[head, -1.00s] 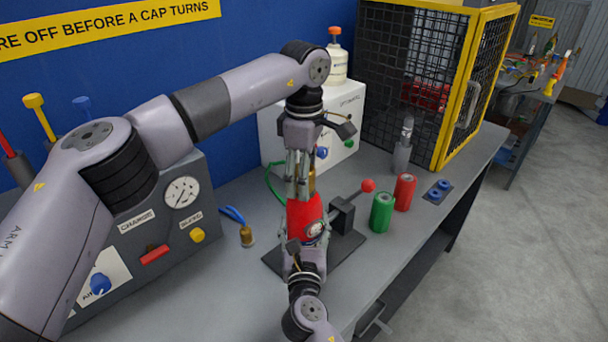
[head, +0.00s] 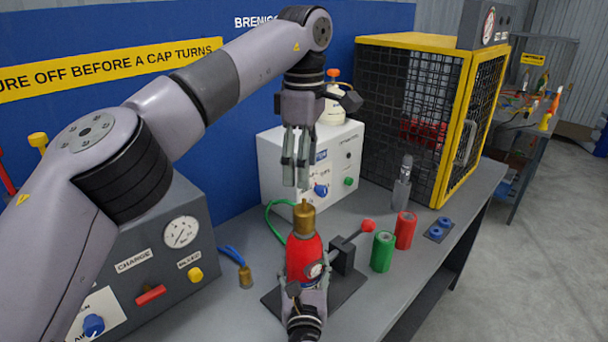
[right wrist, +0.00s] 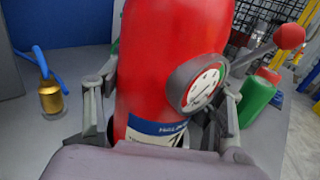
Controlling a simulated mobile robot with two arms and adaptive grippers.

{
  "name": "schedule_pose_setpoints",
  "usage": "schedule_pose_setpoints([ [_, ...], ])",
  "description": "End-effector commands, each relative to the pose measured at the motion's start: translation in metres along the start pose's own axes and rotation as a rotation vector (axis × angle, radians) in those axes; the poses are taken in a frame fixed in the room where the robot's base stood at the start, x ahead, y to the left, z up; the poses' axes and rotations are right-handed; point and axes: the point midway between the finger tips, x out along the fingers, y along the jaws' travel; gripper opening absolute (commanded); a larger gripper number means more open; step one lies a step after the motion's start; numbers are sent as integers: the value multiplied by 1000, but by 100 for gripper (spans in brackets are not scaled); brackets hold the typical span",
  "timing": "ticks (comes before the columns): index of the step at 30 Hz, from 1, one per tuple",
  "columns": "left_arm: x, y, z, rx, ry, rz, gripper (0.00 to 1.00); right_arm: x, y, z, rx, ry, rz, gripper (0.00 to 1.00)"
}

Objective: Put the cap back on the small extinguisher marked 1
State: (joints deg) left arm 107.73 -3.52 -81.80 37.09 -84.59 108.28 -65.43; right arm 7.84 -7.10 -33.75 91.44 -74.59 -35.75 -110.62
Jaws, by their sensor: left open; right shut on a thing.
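The small red extinguisher (head: 304,257) stands upright at the black vice plate on the bench. A brass cap (head: 304,217) sits on its top and looks upright; I cannot tell how tightly it is seated. My left gripper (head: 296,183) is open and empty, a little above the cap and apart from it. My right gripper (head: 305,276) is shut on the extinguisher body from the front. In the right wrist view the red body (right wrist: 160,60) fills the middle between the fingers, with a round gauge (right wrist: 200,87) on it. The number mark is not readable.
A lever with a red ball (head: 368,226) stands right of the extinguisher. Beyond it are a green cylinder (head: 383,252) and a red cylinder (head: 405,231). A brass fitting on a blue hose (head: 245,276) lies left. A yellow-framed cage (head: 410,110) and white box (head: 290,166) stand behind.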

Motion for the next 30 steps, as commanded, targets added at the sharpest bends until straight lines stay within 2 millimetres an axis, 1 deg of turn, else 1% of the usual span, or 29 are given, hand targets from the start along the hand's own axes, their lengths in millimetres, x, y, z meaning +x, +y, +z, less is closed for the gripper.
schedule_pose_setpoints([
  [6,0,0,0,0,0,0,60,0,0,0,0,-1,-1,0],
  [7,0,0,0,0,0,0,60,0,0,0,0,-1,-1,65],
  [17,0,0,0,0,0,0,60,0,0,0,0,0,0,87],
  [26,0,0,0,0,0,0,60,0,0,0,0,0,0,87],
  [29,0,0,0,0,0,0,60,-6,0,-1,0,1,0,87],
  [30,0,0,0,0,0,0,60,-11,0,-1,0,1,0,87],
])
